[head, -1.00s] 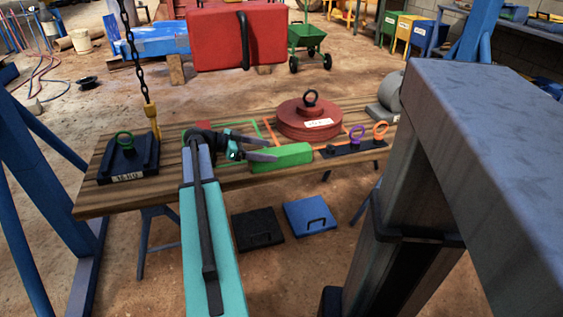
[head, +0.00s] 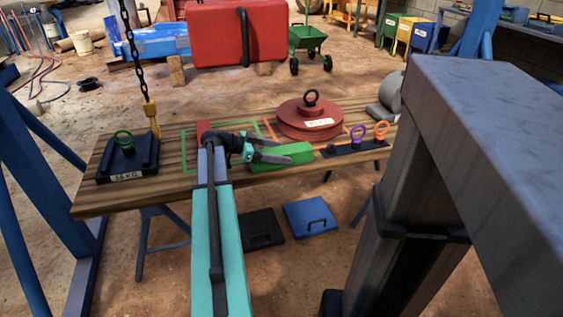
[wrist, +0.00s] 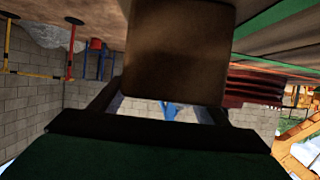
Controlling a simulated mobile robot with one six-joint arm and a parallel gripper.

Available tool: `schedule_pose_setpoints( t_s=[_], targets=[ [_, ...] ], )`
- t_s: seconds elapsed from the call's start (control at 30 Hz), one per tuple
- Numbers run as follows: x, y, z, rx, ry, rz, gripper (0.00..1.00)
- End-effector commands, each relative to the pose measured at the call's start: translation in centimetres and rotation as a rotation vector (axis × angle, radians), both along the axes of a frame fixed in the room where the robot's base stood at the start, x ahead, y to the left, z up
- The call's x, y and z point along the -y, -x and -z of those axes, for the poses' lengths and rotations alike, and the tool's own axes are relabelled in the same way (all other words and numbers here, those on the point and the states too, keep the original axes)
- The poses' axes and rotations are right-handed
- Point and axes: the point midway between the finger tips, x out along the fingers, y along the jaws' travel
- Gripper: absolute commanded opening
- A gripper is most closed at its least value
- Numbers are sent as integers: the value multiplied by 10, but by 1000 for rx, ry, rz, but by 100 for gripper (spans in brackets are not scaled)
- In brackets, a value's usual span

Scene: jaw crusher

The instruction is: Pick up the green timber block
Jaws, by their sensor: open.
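The green timber block (head: 284,155) lies on the wooden table near its front edge in the head view. My gripper (head: 286,152) is open and level at the left end of the block, with one finger along its far side and one at its near side. In the wrist view, a brown block end (wrist: 178,50) fills the upper middle close to the camera, between the two dark fingers of my gripper (wrist: 160,108). It looks like the block's bare end. Whether the fingers touch the block cannot be told.
A red round weight (head: 308,120) stands behind the block. A dark strip with rings (head: 355,146) lies to its right. A small red block (head: 204,127) is behind my arm. A dark ringed weight (head: 127,157) sits at the left. A red case (head: 222,35) is at the back.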

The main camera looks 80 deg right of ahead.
Motion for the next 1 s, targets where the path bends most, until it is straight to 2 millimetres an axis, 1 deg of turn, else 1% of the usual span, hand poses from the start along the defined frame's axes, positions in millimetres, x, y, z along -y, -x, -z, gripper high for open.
schedule_pose_setpoints(
  t_s=[0.1, 0.2, 0.7, 0.73, 0.77, 1.0],
  targets=[
    [4, 9, 5, 0, 0, 1, 69],
    [5, 12, 5, 0, 0, 0, 69],
    [5, 12, 5, 0, 0, 1, 69],
    [5, 12, 5, 0, 0, 1, 67],
    [5, 12, 5, 0, 0, 1, 62],
    [5, 13, 5, 0, 0, 2, 22]
  ],
)
